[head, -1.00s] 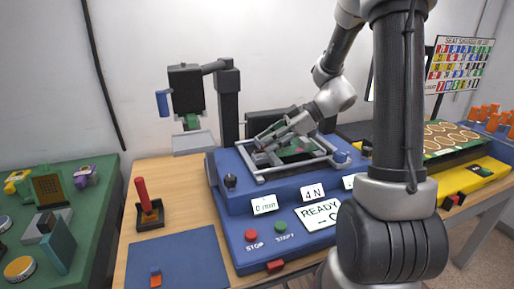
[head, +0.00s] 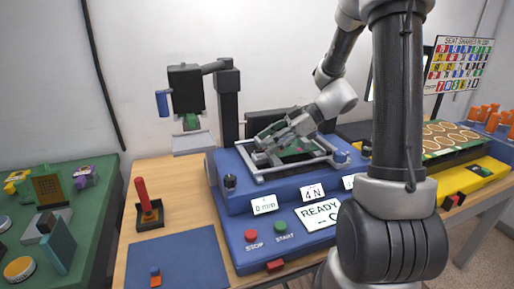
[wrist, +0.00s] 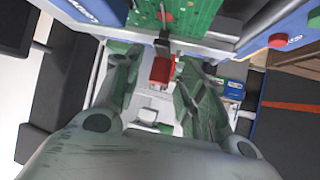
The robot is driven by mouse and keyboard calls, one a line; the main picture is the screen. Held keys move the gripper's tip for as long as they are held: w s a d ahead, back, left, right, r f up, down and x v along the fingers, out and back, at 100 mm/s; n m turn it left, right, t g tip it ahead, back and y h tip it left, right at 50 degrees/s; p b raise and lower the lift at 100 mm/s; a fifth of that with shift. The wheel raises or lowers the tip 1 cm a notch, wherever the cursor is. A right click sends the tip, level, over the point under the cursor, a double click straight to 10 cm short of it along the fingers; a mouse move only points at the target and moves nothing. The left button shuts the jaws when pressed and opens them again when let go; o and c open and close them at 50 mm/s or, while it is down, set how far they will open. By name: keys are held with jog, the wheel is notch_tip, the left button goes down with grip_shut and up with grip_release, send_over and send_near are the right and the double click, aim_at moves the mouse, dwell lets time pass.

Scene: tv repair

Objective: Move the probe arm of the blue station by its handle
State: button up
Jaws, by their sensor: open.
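The blue station (head: 235,247) stands on the wooden table, with a READY display and STOP and START buttons. A silver frame (head: 265,176) on its top holds a green board (head: 292,158), which also shows in the wrist view (wrist: 190,14). My gripper (head: 265,141) is low over this frame, fingers spread. In the wrist view a red block (wrist: 161,70) on a dark stem (wrist: 162,42) lies between the open fingers (wrist: 158,88); it looks like the probe arm's handle. I cannot tell whether either finger touches it. The gripper hides it in the head view.
A black post (head: 228,105) carries a head with a blue grip (head: 163,103) behind the station. A red stick (head: 143,194) stands in a holder at left. A green bench (head: 75,235) is far left; a yellow station (head: 487,172) is at right.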

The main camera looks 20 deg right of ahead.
jog(key=shift+d, duration=0.1)
jog(key=shift+v, duration=3.85)
jog(key=shift+r, duration=0.1)
notch_tip(320, 180, up, 5)
jog(key=shift+f, duration=0.1)
jog(key=shift+s, duration=0.1)
jog(key=s, duration=1.5)
jog(key=shift+s, duration=0.4)
